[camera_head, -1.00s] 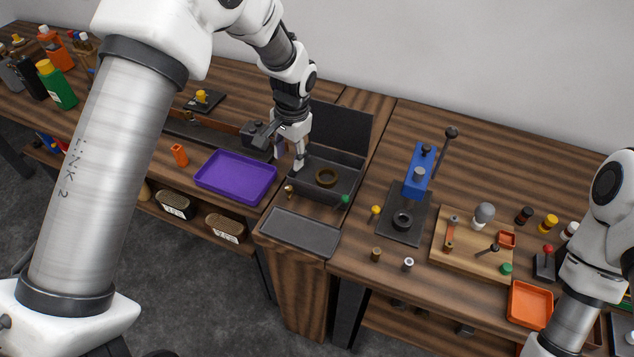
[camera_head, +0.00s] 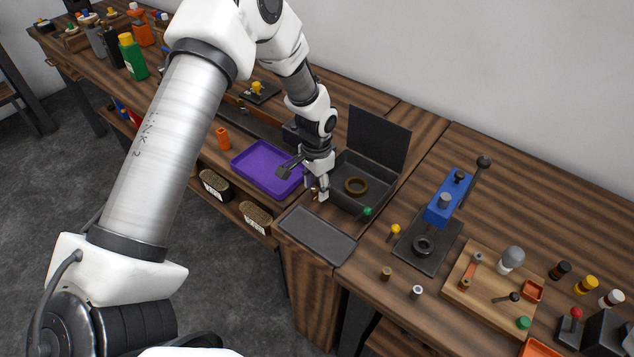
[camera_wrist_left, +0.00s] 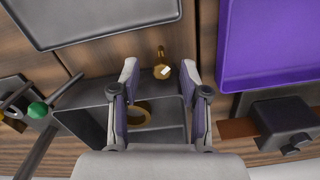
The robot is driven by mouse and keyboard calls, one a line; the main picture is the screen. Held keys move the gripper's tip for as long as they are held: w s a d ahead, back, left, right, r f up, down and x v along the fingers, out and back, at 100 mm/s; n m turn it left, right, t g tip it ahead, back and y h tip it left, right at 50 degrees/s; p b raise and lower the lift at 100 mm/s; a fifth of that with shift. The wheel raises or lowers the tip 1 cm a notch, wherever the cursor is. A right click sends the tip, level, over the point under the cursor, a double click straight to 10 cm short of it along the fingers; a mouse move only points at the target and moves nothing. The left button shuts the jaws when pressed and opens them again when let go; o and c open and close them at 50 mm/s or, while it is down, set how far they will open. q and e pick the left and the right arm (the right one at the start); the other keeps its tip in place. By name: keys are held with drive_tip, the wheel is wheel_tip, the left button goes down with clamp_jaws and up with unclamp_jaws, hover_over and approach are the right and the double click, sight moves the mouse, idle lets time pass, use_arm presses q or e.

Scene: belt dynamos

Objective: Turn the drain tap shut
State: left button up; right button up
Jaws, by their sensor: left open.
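The drain tap, a small brass piece, is at the front-left corner of a dark open box (camera_head: 381,207). In the left wrist view the drain tap (camera_wrist_left: 161,57) shows between and just beyond the two fingertips, with a pale spot at its near end. My left gripper (camera_head: 322,194) points down beside the tap and partly hides it in the head view. In the wrist view the left gripper (camera_wrist_left: 159,72) is open, its fingers apart and nothing clamped. Whether a finger touches the tap I cannot tell. My right gripper is out of view.
A brass ring (camera_head: 356,186) lies in the box, whose lid (camera_head: 379,138) stands up behind. A green knob (camera_head: 367,211) is at its front right. A shallow dark tray (camera_head: 318,236) lies in front, and a purple tray (camera_head: 262,180) to the left. A blue press (camera_head: 447,198) stands right.

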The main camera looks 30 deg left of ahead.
use_arm(q)
drive_tip(key=shift+s+a, duration=0.15)
drive_tip(key=shift+a, duration=0.05)
clamp_jaws()
drive_tip(key=shift+n, duration=0.4)
drive_tip(key=shift+r+n+p, duration=0.1)
drive_tip(key=shift+n+p, duration=0.25)
drive_tip(key=shift+n, duration=0.55)
drive_tip(key=shift+n+p, duration=0.4)
drive_tip(key=shift+n, duration=1.3)
drive_tip(key=shift+w, duration=0.2)
